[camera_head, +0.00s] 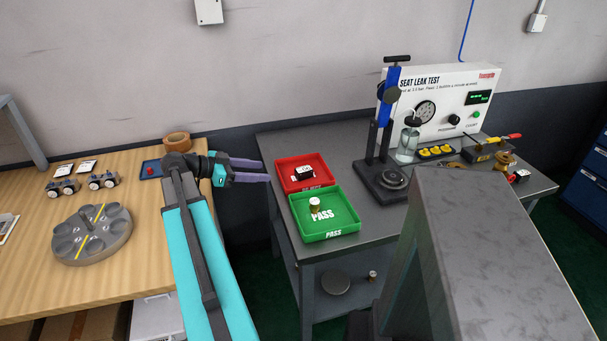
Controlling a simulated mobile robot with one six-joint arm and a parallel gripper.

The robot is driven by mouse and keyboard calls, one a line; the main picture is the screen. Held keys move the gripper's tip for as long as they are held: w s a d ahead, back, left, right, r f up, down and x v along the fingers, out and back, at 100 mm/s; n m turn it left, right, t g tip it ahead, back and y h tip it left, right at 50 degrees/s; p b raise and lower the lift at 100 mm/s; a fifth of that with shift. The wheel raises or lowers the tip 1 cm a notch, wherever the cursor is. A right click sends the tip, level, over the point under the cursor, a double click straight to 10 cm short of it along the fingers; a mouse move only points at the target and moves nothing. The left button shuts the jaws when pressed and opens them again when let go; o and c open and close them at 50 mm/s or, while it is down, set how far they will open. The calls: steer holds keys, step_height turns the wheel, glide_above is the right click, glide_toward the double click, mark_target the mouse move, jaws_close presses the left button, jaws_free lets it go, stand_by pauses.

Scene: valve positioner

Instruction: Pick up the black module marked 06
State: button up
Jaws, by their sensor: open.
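A small black block with a white label (305,172) sits in the red tray (281,178); its marking is too small to read. Another small dark item with a pale top and red side (519,176) lies at the far right of the grey table, also unreadable. I cannot tell which, if either, is the module marked 06. My gripper (269,172), with two purple fingers, is open and empty. It points right, and its tips appear just left of the red tray's edge.
A green PASS tray (331,231) with a small brass-and-white part (315,205) stands in front of the red tray. The seat leak test stand (384,184) rises to the right on the grey table (377,232). A round grey fixture (92,236) lies on the wooden bench (120,275).

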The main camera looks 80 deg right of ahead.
steer(key=p, duration=0.1)
glide_toward(296, 172)
steer(key=shift+a+f+x, duration=0.1)
steer(key=shift+x, duration=0.85)
steer(key=shift+a+f+x, duration=0.15)
steer(key=shift+x, duration=0.75)
steer(key=shift+s, duration=0.1)
steer(key=shift+s+d+f+p, duration=0.1)
steer(key=shift+s+d+p, duration=0.3)
steer(key=shift+s+p, duration=0.1)
steer(key=shift+p+x, duration=0.5)
steer(key=shift+x, duration=1.45)
steer(key=c, duration=1.2)
